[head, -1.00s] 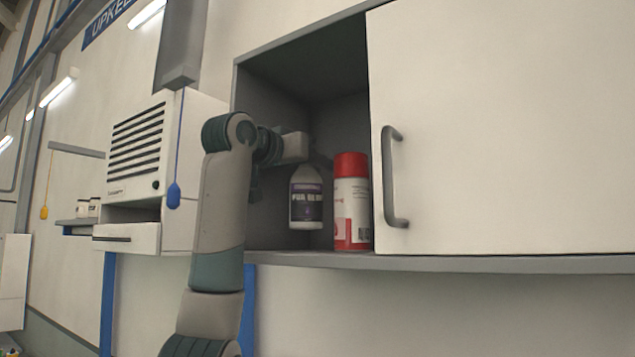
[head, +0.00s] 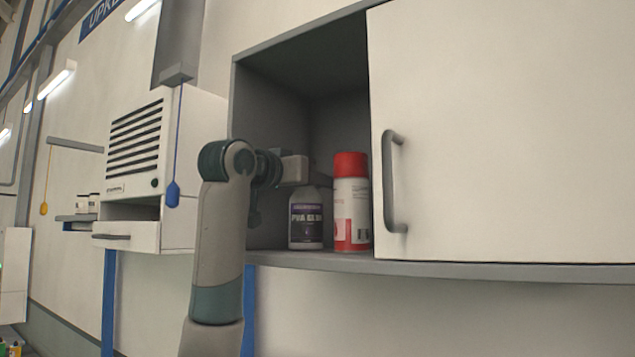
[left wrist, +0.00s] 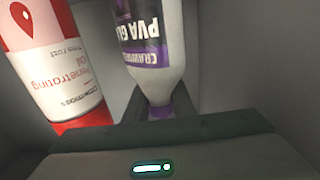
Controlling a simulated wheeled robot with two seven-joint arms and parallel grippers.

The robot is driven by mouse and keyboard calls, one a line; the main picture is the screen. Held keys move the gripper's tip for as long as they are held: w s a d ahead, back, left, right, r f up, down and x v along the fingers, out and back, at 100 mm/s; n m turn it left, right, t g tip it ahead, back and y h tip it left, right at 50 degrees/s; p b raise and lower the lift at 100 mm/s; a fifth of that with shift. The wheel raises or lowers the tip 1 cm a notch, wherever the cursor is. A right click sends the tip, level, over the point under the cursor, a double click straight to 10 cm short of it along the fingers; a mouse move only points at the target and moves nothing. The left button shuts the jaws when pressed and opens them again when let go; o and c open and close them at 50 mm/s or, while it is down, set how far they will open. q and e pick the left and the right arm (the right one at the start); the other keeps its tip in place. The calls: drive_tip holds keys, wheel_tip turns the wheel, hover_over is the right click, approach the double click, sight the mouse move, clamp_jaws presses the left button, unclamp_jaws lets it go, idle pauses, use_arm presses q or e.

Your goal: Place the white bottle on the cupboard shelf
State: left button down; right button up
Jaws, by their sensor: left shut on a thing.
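The white bottle (head: 306,219), with a purple and dark "PVA GLUE" label, is upright inside the open left part of the cupboard (head: 480,140). My left gripper (head: 313,180) reaches in from the left and is shut on the bottle's top. In the left wrist view the bottle (left wrist: 155,75) appears upside down, with its purple cap between the fingers (left wrist: 160,108). The bottle's base is at or very close to the cupboard shelf (head: 300,260); I cannot tell if it bears weight. My right gripper is not in view.
A red and white spray can (head: 351,205) stands close to the bottle's right; it also shows in the left wrist view (left wrist: 60,65). A closed door with a grey handle (head: 390,180) covers the cupboard's right part. A vented white unit (head: 135,155) hangs to the left.

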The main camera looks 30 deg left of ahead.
use_arm(q)
drive_tip(key=shift+f, duration=0.15)
drive_tip(key=c, duration=1.5)
unclamp_jaws()
drive_tip(key=shift+r, duration=0.2)
drive_tip(key=shift+s+a+b, duration=0.3)
drive_tip(key=shift+s+b, duration=1)
drive_tip(key=shift+s, duration=0.7)
drive_tip(key=shift+s+a+b, duration=0.35)
drive_tip(key=shift+s+b, duration=1)
drive_tip(key=shift+s, duration=0.6)
drive_tip(key=shift+s+a+b, duration=0.3)
drive_tip(key=shift+s+b, duration=1)
drive_tip(key=shift+s, duration=0.7)
